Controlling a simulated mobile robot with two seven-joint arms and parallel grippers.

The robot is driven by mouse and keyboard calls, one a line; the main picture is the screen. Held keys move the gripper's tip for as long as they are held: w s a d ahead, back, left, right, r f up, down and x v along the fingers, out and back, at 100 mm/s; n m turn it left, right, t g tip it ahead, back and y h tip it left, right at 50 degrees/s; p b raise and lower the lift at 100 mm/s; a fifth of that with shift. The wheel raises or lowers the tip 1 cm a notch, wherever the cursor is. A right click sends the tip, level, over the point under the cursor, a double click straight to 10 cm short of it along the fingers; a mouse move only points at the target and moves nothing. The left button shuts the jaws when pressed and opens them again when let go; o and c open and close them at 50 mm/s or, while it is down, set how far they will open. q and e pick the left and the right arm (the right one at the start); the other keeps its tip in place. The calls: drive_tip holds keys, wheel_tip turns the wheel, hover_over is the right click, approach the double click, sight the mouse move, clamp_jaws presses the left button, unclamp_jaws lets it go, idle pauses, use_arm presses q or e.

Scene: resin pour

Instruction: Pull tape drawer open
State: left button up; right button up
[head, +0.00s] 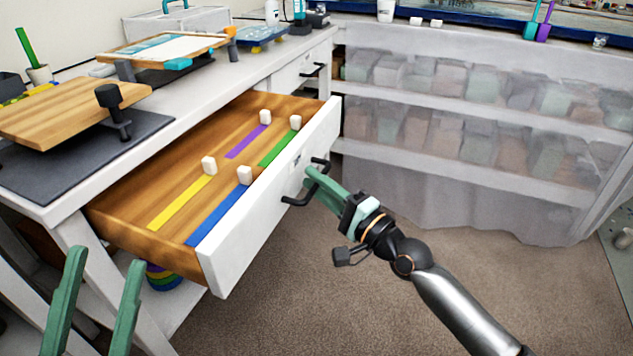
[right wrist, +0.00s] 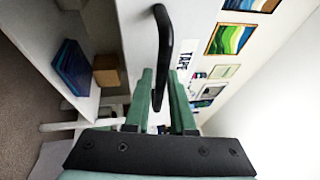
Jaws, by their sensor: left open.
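The tape drawer (head: 270,190) is pulled well out of the white workbench in the head view. Inside lie yellow, blue, purple and green strips, each with a white block at one end. Its black handle (head: 291,201) is on the white front. My right gripper (head: 311,177) is at the handle, with its green fingers close together. In the right wrist view the black handle (right wrist: 163,45) runs between the fingers (right wrist: 160,75), beside a "TAPE" label (right wrist: 184,60). My left gripper (head: 105,258) is open and empty at the lower left, in front of the bench.
A second drawer with a black handle (head: 312,70) is closed farther along the bench. A wooden board (head: 70,112) on a stand sits on a dark mat (head: 50,165). Shelves of clear bins (head: 480,85) stand behind. Carpet (head: 300,290) is clear before the drawer.

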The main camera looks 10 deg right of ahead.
drive_tip(key=o, duration=0.3)
drive_tip(key=v, duration=1.2)
drive_tip(key=shift+s+b, duration=0.25)
drive_tip(key=shift+b, duration=0.1)
drive_tip(key=shift+d, duration=0.1)
